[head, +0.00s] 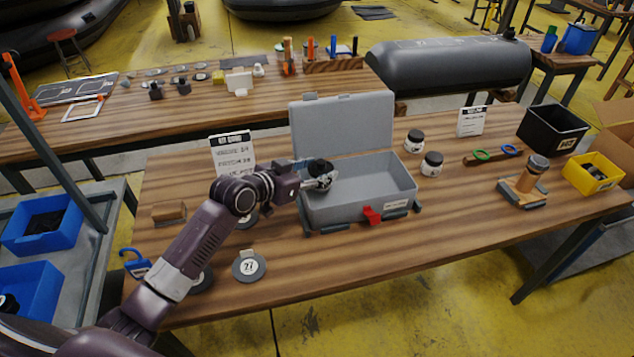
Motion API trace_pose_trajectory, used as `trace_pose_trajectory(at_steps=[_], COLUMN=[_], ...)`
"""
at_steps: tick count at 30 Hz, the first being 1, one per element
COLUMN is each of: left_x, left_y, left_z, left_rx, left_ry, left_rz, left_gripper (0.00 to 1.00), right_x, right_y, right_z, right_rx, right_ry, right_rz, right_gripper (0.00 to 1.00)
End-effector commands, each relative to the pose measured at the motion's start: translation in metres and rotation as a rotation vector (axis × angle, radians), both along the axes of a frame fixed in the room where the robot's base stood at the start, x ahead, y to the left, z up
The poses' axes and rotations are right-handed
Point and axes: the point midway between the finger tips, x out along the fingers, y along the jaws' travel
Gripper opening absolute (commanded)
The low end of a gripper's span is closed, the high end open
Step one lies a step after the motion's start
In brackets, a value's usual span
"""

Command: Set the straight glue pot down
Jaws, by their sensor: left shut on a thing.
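My left gripper (325,180) reaches in from the left and is over the left part of the open grey case (372,187). It is shut on a small pot with a dark top (320,166), which I take to be the straight glue pot. The fingers hide most of it, and I cannot tell whether it touches the case. Two other pots with black lids and pale labels stand upright on the table right of the case, one farther back (414,141) and one nearer (432,164). My right gripper is not in view.
The case's raised lid (342,125) stands behind its tray, and a red latch (372,215) is at its front. A printed card (233,151) stands at left. Round grey patches (249,266) lie in front. A wooden-handled tool (525,178), black bin (552,129) and yellow bin (593,173) are at right.

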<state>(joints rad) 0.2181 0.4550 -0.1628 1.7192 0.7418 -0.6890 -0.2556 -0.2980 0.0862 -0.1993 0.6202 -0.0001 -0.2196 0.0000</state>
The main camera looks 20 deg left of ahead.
Motion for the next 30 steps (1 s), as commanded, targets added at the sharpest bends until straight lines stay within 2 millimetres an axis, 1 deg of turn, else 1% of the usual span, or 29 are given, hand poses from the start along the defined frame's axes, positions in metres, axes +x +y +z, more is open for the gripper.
trace_pose_trajectory(at_steps=[2,6,10,13,20,30], left_x=[0.000,0.000,0.000,0.000,0.000,0.000], left_y=[0.000,0.000,0.000,0.000,0.000,0.001], left_z=[-0.005,-0.026,-0.042,-0.046,-0.046,-0.058], left_rx=[-0.002,-0.001,-0.001,-0.001,0.000,0.000], left_ry=[-0.002,0.003,-0.001,-0.002,-0.002,0.000], left_rz=[0.000,0.001,0.001,0.001,0.001,0.001], left_gripper=[0.20,0.20,0.20,0.20,0.20,0.20], right_x=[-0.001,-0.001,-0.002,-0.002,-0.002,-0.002], right_y=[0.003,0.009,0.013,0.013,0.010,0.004], right_z=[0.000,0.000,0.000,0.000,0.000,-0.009], right_rx=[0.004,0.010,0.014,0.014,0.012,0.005], right_ry=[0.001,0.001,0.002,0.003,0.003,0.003], right_rz=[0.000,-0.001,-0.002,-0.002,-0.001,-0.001], right_gripper=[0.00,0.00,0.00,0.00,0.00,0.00])
